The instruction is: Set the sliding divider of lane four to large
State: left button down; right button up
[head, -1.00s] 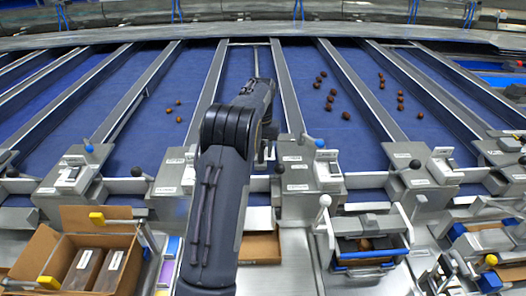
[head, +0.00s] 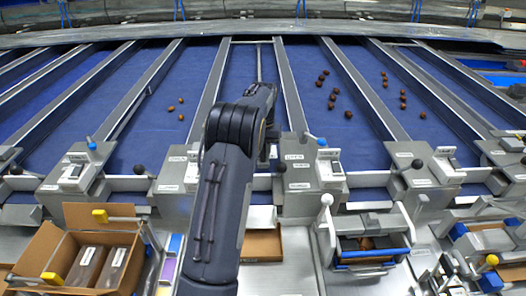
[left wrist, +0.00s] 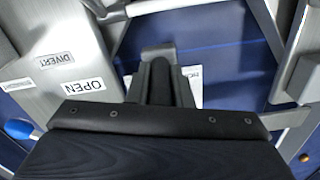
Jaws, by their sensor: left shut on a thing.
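My left arm reaches up the middle of the head view to the blue lane with a thin metal divider rod (head: 259,62) running along it. My left gripper (head: 270,140) is at the lane's near end, mostly hidden behind my own arm. In the left wrist view my left gripper (left wrist: 167,82) is shut on a small grey metal piece (left wrist: 158,50), which looks like the divider's handle. A white label (left wrist: 192,80) beside the fingers is partly covered, so the setting cannot be read. My right gripper is not in view.
A grey housing with an OPEN label (left wrist: 85,86) and a DIVERT label (left wrist: 55,60) stands close to my gripper. A blue-knobbed lever (head: 322,142) and a black-knobbed lever (head: 280,168) are nearby. Dates (head: 333,97) lie on neighbouring lanes. A cardboard box (head: 128,236) stands front left.

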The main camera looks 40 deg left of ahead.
pick_arm(q)
jog(key=s+a, duration=0.7)
jog(key=a, duration=0.2)
jog(key=shift+s+a, duration=0.15)
jog(key=shift+s, duration=0.25)
jog(key=c, duration=1.3)
grip_release()
jog(key=shift+r, duration=0.1)
notch_tip(320, 180, up, 8)
jog(key=b, duration=0.1)
jog(key=shift+f, duration=0.2)
